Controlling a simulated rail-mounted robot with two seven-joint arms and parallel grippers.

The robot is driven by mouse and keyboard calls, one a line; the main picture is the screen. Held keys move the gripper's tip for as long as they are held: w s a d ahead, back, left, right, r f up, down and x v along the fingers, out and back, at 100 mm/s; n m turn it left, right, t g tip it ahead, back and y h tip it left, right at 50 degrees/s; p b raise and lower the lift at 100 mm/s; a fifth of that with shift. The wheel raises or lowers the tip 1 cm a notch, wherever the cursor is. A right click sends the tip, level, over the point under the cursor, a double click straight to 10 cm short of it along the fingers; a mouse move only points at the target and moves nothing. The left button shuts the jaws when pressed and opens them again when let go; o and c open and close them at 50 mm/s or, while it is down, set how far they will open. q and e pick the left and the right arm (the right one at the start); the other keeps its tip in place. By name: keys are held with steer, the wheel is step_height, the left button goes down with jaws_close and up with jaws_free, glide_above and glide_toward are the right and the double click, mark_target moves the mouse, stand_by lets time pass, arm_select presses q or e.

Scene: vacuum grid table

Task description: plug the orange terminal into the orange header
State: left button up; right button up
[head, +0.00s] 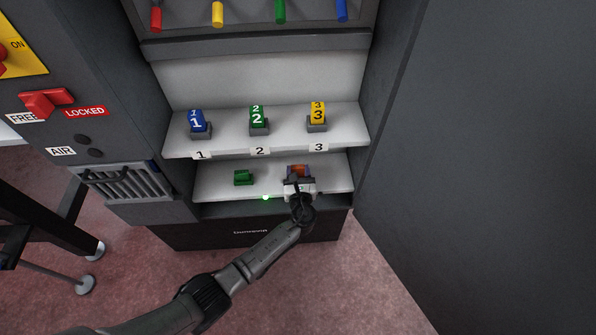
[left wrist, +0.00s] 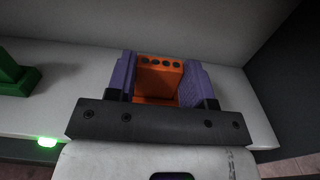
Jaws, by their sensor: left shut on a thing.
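An orange block with a row of dark holes (left wrist: 158,78) sits between the purple finger pads of my left gripper (left wrist: 161,66) in the left wrist view. I take it for the orange terminal. In the head view the orange terminal (head: 299,168) shows small at the far side of my left gripper (head: 299,175), over the right part of the lower shelf. My left gripper is shut on it. The pads hide its sides, and I cannot tell if it touches the shelf. I cannot make out a separate orange header. My right gripper is not in view.
A green part (head: 243,177) lies on the lower shelf (head: 216,185), left of the gripper. Blue (head: 198,122), green (head: 258,119) and yellow (head: 317,115) numbered blocks stand on the shelf above. The cabinet's right side wall is close to the gripper.

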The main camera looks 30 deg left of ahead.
arm_select(q)
steer(key=shift+f+b, duration=0.3)
steer(key=shift+f, duration=0.15)
steer(key=o, duration=1)
steer(key=shift+s+d+r, duration=0.1)
steer(key=shift+s, duration=0.1)
steer(key=shift+p+v, duration=3.05)
steer(key=shift+v, duration=3.7)
steer(key=shift+w, duration=0.1)
